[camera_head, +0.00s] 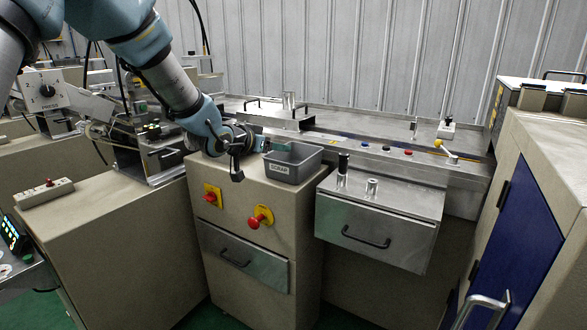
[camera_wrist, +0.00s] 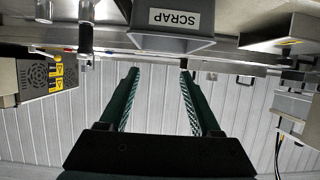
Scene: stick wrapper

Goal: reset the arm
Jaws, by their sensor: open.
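My arm reaches in from the upper left in the head view. My gripper (camera_head: 275,147) is beside the grey bin labelled SCRAP (camera_head: 293,162), with its fingers near the bin's back left rim. I cannot tell whether they touch it. In the wrist view, the two green fingers of my gripper (camera_wrist: 158,75) stand apart with nothing between them. The SCRAP bin also shows upside down at the top of the wrist view (camera_wrist: 173,42).
The bin stands on a beige cabinet with a red stop button (camera_head: 260,217) and a red knob (camera_head: 209,197). To the right are a metal drawer unit (camera_head: 375,235), a black-topped cylinder (camera_head: 343,168) and a short metal cylinder (camera_head: 371,186). A control box (camera_head: 42,92) stands left.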

